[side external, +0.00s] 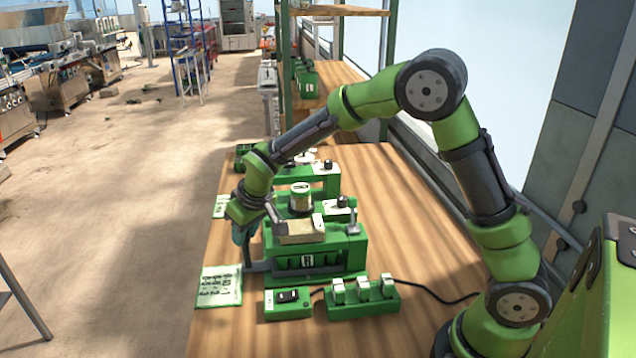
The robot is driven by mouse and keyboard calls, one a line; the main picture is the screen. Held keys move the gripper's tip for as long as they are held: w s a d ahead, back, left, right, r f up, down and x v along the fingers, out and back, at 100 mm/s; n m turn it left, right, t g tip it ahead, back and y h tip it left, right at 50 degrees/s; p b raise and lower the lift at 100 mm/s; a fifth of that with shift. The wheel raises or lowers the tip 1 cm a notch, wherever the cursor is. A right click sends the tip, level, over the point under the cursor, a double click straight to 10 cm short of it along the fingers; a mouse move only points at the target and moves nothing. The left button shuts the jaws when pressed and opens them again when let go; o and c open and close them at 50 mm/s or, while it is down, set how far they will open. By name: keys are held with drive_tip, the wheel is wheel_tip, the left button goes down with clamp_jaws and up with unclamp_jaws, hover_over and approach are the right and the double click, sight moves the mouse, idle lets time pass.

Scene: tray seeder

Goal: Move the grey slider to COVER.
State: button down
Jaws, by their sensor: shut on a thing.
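The green tray seeder (340,258) stands in the middle of the wooden bench, with a tan block or tray on its top. A grey slider (262,267) sticks out of the seeder's left side, low down, with an upright end at its left. My gripper (240,237) points down at the seeder's left side and is shut on the upright end of the grey slider. The fingertips are small and dark, so the exact grip is hard to see. Any COVER marking is too small to read.
A printed card (220,287) lies front left. A green switch box (287,303) and a row of white rockers (362,293) stand in front, with a black cable to the right. More green machines (322,180) stand behind.

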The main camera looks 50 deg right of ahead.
drive_tip(key=shift+s+a, duration=0.45)
drive_tip(key=shift+s, duration=0.1)
drive_tip(key=c, duration=0.9)
unclamp_jaws()
drive_tip(key=v, duration=1.7)
drive_tip(key=shift+w, duration=0.1)
